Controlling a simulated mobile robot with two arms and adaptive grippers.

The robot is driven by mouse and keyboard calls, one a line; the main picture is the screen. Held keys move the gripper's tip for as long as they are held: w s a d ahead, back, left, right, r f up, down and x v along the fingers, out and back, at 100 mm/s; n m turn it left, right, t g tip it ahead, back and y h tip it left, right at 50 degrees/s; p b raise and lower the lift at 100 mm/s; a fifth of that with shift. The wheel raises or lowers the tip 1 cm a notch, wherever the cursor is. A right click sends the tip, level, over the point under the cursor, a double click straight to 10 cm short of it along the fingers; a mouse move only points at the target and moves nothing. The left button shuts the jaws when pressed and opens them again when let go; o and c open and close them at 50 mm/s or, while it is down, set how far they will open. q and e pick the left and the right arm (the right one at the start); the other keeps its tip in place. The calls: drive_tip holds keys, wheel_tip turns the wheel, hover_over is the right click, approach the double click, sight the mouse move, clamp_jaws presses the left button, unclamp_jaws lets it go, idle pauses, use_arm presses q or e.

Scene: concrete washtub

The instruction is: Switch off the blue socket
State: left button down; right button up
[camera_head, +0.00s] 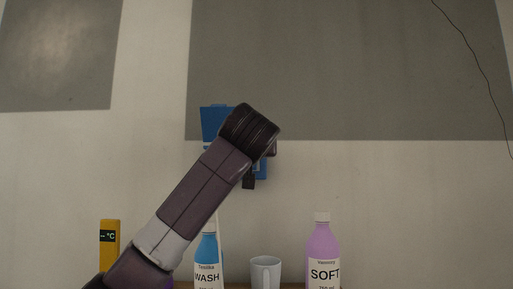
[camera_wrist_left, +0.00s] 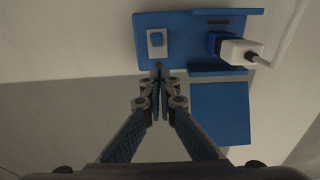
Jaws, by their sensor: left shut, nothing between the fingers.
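The blue socket (camera_head: 216,120) is on the wall in the head view, partly hidden behind my left arm. In the left wrist view its blue plate (camera_wrist_left: 180,52) carries a small white-framed switch (camera_wrist_left: 157,42) with a blue rocker. A white plug (camera_wrist_left: 238,50) with a cable sits in the socket beside the switch. A flat blue panel (camera_wrist_left: 219,111) adjoins the plate. My left gripper (camera_wrist_left: 159,76) is shut and empty, its fingertips at the plate's edge close to the switch. Whether they touch the plate I cannot tell. My right gripper is not in view.
The wall right of the socket is clear apart from a thin dark line.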

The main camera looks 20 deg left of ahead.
use_arm(q)
drive_tip(key=f+b+v, duration=0.1)
drive_tip(key=b+v, duration=0.4)
drive_tip(key=v, duration=0.5)
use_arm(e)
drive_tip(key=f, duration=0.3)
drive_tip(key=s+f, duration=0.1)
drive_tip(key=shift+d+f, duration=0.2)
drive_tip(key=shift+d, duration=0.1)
use_arm(q)
drive_tip(key=shift+s+d, duration=0.15)
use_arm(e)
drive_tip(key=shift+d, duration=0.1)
